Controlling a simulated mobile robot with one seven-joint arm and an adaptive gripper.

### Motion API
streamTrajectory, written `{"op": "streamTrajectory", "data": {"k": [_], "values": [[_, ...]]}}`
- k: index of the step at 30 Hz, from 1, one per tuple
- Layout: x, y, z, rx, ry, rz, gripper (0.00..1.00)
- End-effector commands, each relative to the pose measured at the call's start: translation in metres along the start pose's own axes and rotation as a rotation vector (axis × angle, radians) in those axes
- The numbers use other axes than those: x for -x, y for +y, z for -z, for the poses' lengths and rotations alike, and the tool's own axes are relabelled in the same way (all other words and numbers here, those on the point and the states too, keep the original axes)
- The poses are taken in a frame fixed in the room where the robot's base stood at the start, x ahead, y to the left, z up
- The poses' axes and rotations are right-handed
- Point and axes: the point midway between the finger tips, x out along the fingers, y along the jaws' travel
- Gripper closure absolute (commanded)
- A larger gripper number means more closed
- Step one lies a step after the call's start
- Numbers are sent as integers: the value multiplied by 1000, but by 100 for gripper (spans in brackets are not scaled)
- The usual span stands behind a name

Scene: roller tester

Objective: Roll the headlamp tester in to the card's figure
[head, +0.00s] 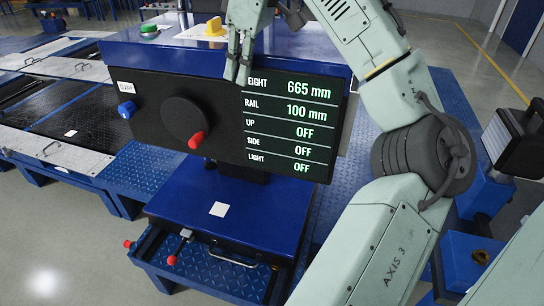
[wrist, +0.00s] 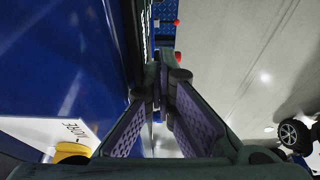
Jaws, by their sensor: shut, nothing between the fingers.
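The headlamp tester has a blue body (head: 225,190) and a black front panel (head: 150,105). The panel carries a black handwheel (head: 184,118) with a red knob (head: 196,140) and a small blue knob (head: 127,109). Its display (head: 290,120) reads height 665 mm, rail 100 mm, and UP, SIDE and LIGHT all OFF. My gripper (head: 237,76) is shut and empty at the panel's upper edge, covering the start of the height line. In the wrist view its fingers (wrist: 168,75) meet. A white card (wrist: 65,128) there is partly cut off; its figure looks like 300-something.
On the blue top are a green button (head: 149,30) and a yellow knob (head: 214,27). A red-tipped lever (head: 180,247) sits low on the base. A black boxy unit (head: 520,140) stands at the right. A wheel (wrist: 293,135) shows beyond open floor.

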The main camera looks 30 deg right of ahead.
Motion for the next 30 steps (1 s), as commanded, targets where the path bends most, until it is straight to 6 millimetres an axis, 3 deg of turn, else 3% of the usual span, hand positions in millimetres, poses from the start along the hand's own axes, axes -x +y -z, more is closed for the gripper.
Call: {"op": "streamTrajectory", "data": {"k": [30], "values": [[-1,39,-2,-9,1,-6,100]]}}
